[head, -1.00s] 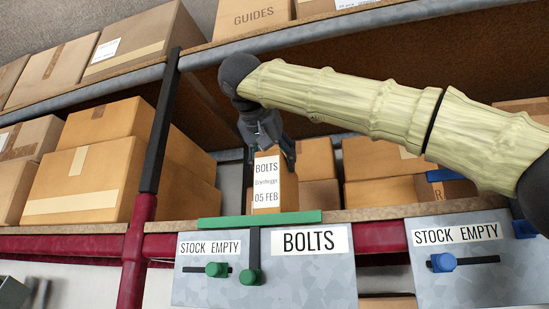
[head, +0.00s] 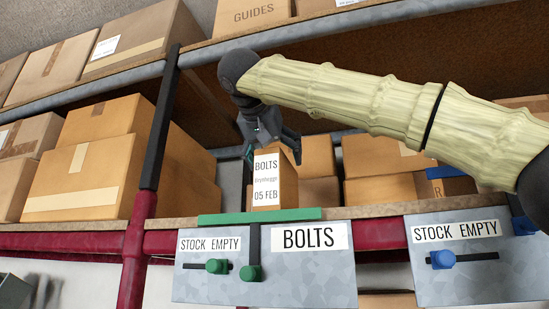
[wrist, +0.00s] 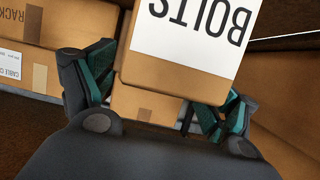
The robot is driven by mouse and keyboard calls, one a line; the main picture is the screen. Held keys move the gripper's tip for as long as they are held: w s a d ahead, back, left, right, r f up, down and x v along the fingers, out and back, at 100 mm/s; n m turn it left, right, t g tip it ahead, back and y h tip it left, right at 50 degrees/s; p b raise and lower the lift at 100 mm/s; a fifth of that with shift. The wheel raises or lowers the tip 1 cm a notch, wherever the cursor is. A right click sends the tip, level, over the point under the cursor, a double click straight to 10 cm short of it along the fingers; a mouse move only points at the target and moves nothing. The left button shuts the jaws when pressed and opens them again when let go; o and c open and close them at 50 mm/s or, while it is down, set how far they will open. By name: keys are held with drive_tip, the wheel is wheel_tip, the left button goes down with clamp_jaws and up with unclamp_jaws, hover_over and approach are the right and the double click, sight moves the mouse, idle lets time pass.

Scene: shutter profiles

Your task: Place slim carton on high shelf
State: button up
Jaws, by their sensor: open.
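The slim carton (head: 275,178) is tan with a white BOLTS label dated 05 FEB. It stands upright on the high shelf (head: 375,211), just behind the green strip above the BOLTS panel. My gripper (head: 272,151) is at the carton's top, with its fingers spread on either side. In the wrist view the carton (wrist: 180,75) sits between the open green-padded fingers, its label upside down. Small gaps appear between the fingers and the carton's sides. The carton's lower part is outside the wrist view.
Brown cartons (head: 378,156) stand behind and to the right, and larger boxes (head: 80,180) to the left. A dark upright post (head: 160,130) is left of my gripper. The upper shelf edge (head: 300,40) runs above my arm. The BOLTS panel (head: 300,275) hangs in front.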

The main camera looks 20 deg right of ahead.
drive_tip(key=b+v, duration=0.3)
drive_tip(key=v, duration=0.9)
drive_tip(key=shift+b, duration=0.4)
idle(0.6)
